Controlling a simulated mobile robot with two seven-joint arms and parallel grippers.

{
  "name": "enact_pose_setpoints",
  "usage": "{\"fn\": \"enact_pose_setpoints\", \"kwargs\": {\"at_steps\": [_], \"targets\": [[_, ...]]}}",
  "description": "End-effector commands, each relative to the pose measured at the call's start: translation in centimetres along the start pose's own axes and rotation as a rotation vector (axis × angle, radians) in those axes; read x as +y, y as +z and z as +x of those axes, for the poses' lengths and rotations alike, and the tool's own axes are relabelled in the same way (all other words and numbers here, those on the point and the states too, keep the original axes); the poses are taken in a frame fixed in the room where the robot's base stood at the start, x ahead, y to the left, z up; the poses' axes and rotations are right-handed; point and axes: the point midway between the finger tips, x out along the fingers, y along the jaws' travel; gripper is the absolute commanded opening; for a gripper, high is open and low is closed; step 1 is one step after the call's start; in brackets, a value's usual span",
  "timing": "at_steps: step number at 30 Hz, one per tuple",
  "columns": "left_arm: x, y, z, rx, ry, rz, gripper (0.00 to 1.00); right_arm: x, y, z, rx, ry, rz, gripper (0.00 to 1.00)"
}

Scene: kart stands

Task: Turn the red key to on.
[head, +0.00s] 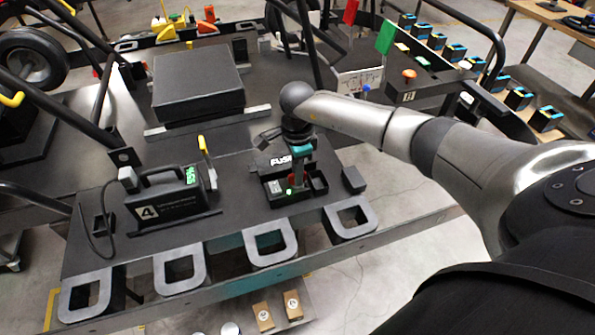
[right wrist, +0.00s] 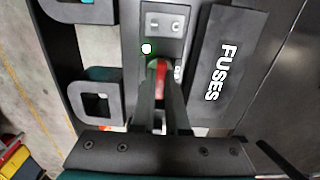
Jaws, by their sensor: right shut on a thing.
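The red key (right wrist: 161,72) shows in the right wrist view as a short red bar, standing upright in the picture between my fingertips. My right gripper (right wrist: 160,98) is shut on it. The key sits on a dark panel (head: 315,184), beside a small lit lamp (right wrist: 146,48) and a grey rocker switch (right wrist: 165,24) marked I and O. In the head view my right gripper (head: 299,172) points down over this panel and hides the key. The lamp glows green there (head: 289,191). I cannot read the key's on or off marks. My left gripper is out of view.
A lid marked FUSES (right wrist: 222,65) lies close beside the key. A black charger box (head: 165,203) marked 4 stands left on the kart deck, with a yellow-handled tool behind it. A small black block (head: 353,180) is right of the panel. Grey loops (head: 271,243) line the front edge.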

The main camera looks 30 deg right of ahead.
Motion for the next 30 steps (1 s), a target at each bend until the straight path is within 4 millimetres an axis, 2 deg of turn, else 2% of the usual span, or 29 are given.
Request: {"fn": "enact_pose_setpoints", "kwargs": {"at_steps": [3, 4, 13, 23, 26, 30], "targets": [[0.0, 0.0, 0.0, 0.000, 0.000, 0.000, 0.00, 0.0, 0.0, 0.0, 0.000, 0.000, -0.002, 0.00], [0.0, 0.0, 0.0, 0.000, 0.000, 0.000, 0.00, 0.0, 0.0, 0.0, 0.000, 0.000, -0.002, 0.13], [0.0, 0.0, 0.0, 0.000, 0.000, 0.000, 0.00, 0.0, 0.0, 0.0, 0.000, 0.001, -0.003, 0.47], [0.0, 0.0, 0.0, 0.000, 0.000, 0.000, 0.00, 0.0, 0.0, -0.4, 0.000, -0.001, -0.004, 0.47], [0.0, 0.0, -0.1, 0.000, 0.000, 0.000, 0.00, -0.1, 0.0, -1.6, -0.001, -0.003, -0.004, 0.47], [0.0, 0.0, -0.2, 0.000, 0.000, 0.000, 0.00, -0.1, 0.0, -4.5, -0.001, -0.006, -0.005, 0.47]]}}
